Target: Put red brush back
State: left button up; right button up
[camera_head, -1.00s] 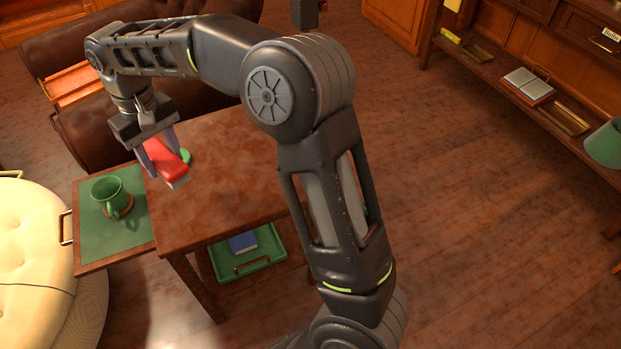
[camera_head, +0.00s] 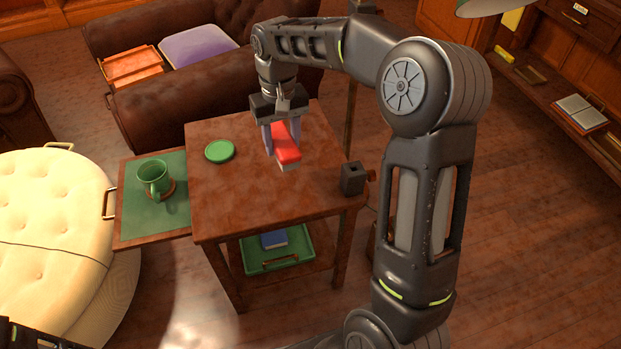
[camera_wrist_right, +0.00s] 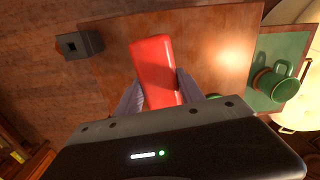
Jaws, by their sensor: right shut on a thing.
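The red brush (camera_head: 286,147) has a red body and a pale lower end. It is held above the wooden side table (camera_head: 225,200). My right gripper (camera_head: 283,138) is shut on it, with a finger on each side. In the right wrist view the red brush (camera_wrist_right: 152,62) lies between the two fingers of my right gripper (camera_wrist_right: 160,92). A small dark block with a square opening (camera_head: 352,178) stands at the table's right edge, apart from the brush; it also shows in the right wrist view (camera_wrist_right: 80,45). My left gripper is not in view.
A green disc (camera_head: 220,151) lies on the table. A green mug (camera_head: 154,178) stands on the pulled-out green leaf (camera_head: 135,217) at left. A green tray (camera_head: 300,250) with a blue book (camera_head: 274,239) sits on the lower shelf. A cream ottoman (camera_head: 45,215) stands at left.

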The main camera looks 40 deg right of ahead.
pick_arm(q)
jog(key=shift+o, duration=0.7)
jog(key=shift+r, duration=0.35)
pick_arm(e)
jog(key=s+d+f+m, duration=0.1)
jog(key=s+d, duration=0.2)
jog(key=d, duration=0.2)
jog(key=shift+d, duration=0.3)
jog(key=shift+f, duration=0.1)
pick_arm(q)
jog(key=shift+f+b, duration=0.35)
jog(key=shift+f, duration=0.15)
pick_arm(e)
jog(key=shift+f, duration=2.5)
jog(key=shift+f, duration=0.1)
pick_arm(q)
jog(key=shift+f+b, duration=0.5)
pick_arm(e)
jog(key=shift+f, duration=2.4)
